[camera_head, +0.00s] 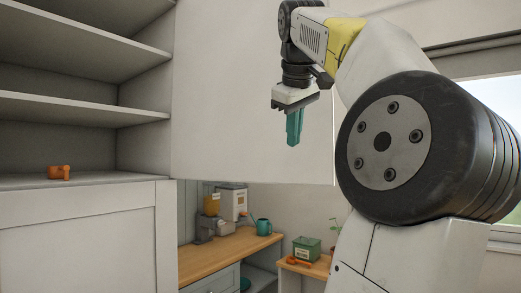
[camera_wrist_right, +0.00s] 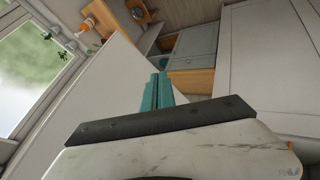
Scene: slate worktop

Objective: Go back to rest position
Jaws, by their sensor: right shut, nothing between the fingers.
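My right gripper (camera_head: 294,128) hangs with its teal fingers pointing down, in front of a large pale panel in the head view. Its fingers are together with nothing between them. In the right wrist view the teal fingers (camera_wrist_right: 157,92) also show closed and empty. My right arm fills the right side of the head view, bent high. My left gripper is not in view.
An open shelf unit (camera_head: 84,102) stands at left, with a small orange object (camera_head: 59,172) on its lowest visible shelf. Below and behind are a wooden counter (camera_head: 222,252) with a teal mug (camera_head: 263,227), and a green box (camera_head: 306,248) on a lower wooden surface. A window is at right.

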